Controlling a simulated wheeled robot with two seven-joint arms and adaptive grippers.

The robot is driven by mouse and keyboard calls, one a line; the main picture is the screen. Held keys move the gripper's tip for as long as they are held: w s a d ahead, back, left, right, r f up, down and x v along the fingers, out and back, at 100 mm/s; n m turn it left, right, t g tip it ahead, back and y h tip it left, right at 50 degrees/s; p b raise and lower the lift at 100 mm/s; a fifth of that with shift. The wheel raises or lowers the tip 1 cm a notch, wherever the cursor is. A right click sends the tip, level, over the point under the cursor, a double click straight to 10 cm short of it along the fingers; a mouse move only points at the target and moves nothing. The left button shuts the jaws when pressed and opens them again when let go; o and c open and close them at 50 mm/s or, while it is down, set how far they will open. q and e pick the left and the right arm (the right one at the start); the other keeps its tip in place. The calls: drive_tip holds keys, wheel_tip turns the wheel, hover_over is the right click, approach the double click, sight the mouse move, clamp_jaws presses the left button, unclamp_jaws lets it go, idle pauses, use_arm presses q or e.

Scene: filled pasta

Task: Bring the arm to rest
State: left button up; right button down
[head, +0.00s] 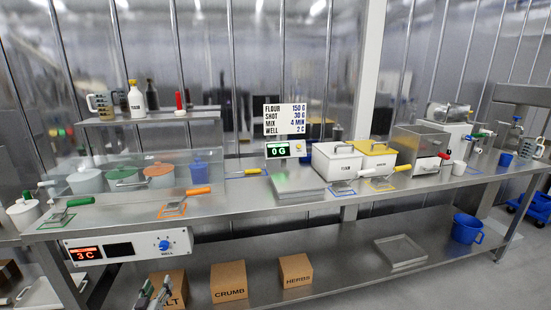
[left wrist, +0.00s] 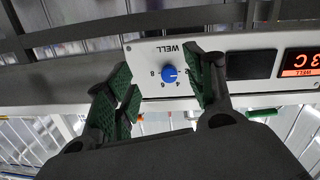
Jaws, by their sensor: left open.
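My left gripper (head: 150,292) is low at the bottom edge of the head view, in front of a cardboard box. In the left wrist view the left gripper (left wrist: 160,82) is open, with nothing between its dark green finger pads. The well control panel (head: 125,248) hangs under the table's front edge, with a blue knob (head: 164,245) and a red display reading 3 C. In the left wrist view the panel appears upside down, and the blue knob (left wrist: 169,74) shows between the fingers, beyond them. I cannot see my right gripper.
The steel table (head: 235,213) carries lidded pots behind a clear guard, a scale display (head: 278,150) reading 0 G, a white bin (head: 336,163) and a yellow-lidded bin (head: 372,160). Cardboard boxes (head: 229,282) and a blue bucket (head: 467,230) stand on the lower shelf.

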use_arm(q)
drive_tip(key=s+d+f+m+g+h+p, duration=0.15)
drive_tip(key=s+d+f+g+p, duration=0.35)
drive_tip(key=s+f, duration=0.65)
drive_tip(key=s+d+f+m+g+h+p, duration=0.1)
drive_tip(key=s+d+f+m+g+p, duration=0.15)
drive_tip(key=s+d+f+p, duration=0.6)
drive_tip(key=s+d+f+m+g+p, duration=0.1)
drive_tip(key=s+f+g+p, duration=0.1)
drive_tip(key=s, duration=0.9)
drive_tip(key=s+d+f+g+p, duration=0.1)
drive_tip(key=s+f+g+p, duration=0.1)
drive_tip(key=s, duration=1)
drive_tip(key=s+d+f+m+g+p, duration=0.1)
drive_tip(key=s+f+g+p, duration=0.2)
drive_tip(key=s, duration=0.9)
wheel_tip(320, 180, down, 3)
drive_tip(key=shift+r+m+g, duration=0.2)
drive_tip(key=shift+m+g, duration=0.1)
drive_tip(key=shift+g, duration=0.15)
use_arm(e)
drive_tip(key=s+r+g, duration=0.1)
drive_tip(key=s+r, duration=1.1)
drive_tip(key=r, duration=0.3)
drive_tip(key=shift+s+a+r, duration=0.35)
drive_tip(key=shift+a+r, duration=0.05)
